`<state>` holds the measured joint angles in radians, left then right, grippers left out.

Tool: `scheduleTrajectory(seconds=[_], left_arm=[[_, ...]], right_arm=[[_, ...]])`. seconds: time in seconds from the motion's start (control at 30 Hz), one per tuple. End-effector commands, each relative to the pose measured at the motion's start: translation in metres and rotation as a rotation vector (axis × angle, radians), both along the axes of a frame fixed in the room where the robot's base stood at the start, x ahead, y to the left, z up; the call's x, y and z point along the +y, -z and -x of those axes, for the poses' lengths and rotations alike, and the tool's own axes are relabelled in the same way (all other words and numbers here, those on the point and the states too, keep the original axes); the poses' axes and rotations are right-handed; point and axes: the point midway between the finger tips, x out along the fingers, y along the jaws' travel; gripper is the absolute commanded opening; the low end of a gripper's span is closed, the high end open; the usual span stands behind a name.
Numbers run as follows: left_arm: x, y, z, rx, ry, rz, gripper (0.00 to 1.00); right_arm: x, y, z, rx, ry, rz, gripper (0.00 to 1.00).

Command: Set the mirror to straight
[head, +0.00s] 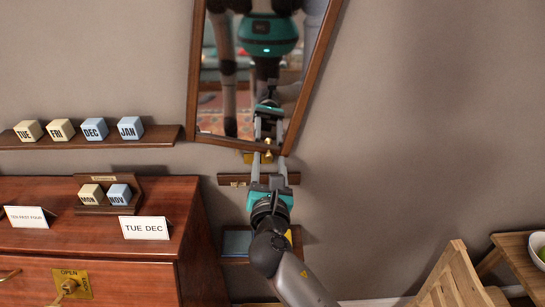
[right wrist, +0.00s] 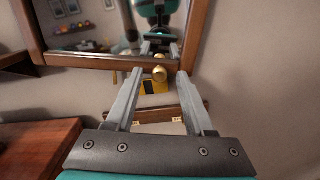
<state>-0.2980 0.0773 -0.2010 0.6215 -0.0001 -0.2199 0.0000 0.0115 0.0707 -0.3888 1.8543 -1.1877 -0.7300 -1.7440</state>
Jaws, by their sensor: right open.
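The mirror (head: 194,80) hangs on the wall in a brown wooden frame. In the head view it looks tilted, its bottom edge sloping down to the right. Its lower frame (right wrist: 85,61) crosses the right wrist view. A small brass knob (head: 268,145) sits at the bottom edge; it also shows in the right wrist view (right wrist: 160,72). My right gripper (head: 268,157) is open and empty just below the frame, its fingers either side of the knob in the picture. Contact cannot be told. The glass reflects my body and gripper. My left gripper is not in view directly.
A yellow plate (right wrist: 153,87) is on the wall below the knob, above a small wooden shelf (head: 233,180). Left are a shelf (head: 90,143) with lettered blocks and a wooden cabinet (head: 120,267). A chair (head: 455,275) stands lower right. The wall right of the mirror is clear.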

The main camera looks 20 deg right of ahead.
Motion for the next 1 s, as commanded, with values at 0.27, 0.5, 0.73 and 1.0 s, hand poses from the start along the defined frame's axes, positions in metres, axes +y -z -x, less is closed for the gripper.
scheduleTrajectory(seconds=[0.27, 0.5, 0.73, 1.0], left_arm=[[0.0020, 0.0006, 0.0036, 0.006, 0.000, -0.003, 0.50], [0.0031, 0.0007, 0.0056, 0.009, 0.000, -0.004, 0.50], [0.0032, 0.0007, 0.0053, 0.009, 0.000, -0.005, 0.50], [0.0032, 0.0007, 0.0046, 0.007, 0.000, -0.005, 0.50]], right_arm=[[0.0011, -0.0001, 0.0007, 0.000, 0.000, 0.000, 0.54], [0.0010, -0.0001, 0.0005, 0.000, 0.000, -0.001, 0.32], [0.0009, -0.0001, 0.0005, 0.000, 0.000, 0.000, 0.06], [0.0009, -0.0003, 0.0005, 0.000, 0.000, 0.000, 0.00]])
